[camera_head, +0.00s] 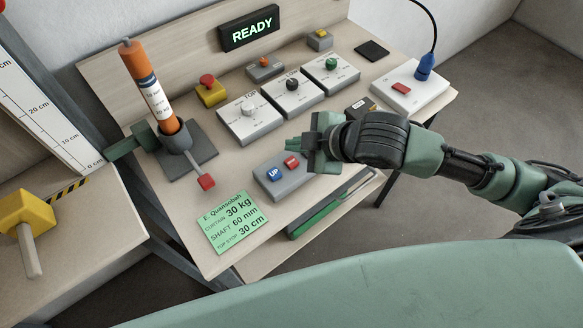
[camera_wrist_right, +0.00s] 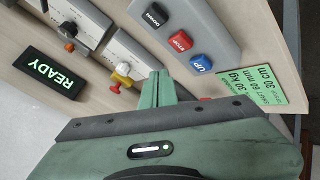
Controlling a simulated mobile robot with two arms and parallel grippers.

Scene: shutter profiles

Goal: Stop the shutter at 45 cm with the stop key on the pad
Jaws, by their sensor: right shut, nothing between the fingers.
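The grey key pad (camera_head: 270,190) lies on the bench. Its blue UP key (camera_head: 274,174) and red STOP key (camera_head: 292,162) show in the head view; the DOWN key is hidden there by my right gripper. In the right wrist view the dark DOWN key (camera_wrist_right: 155,15), red STOP key (camera_wrist_right: 179,42) and blue UP key (camera_wrist_right: 200,63) all show. My right gripper (camera_head: 292,142) is shut and empty beside the pad; its fingertips (camera_wrist_right: 161,76) appear apart from the keys. A white scale (camera_head: 45,110) at left shows 0, 10 and 20 cm marks. I cannot make out the shutter's edge. My left gripper is out of view.
A READY display (camera_head: 249,28) stands at the back. Several knob boxes, such as one with a green knob (camera_head: 331,68), stand behind the gripper. An orange tube (camera_head: 150,90) stands upright in a holder at left. A green note (camera_head: 232,221) and green-handled tool (camera_head: 316,217) lie in front.

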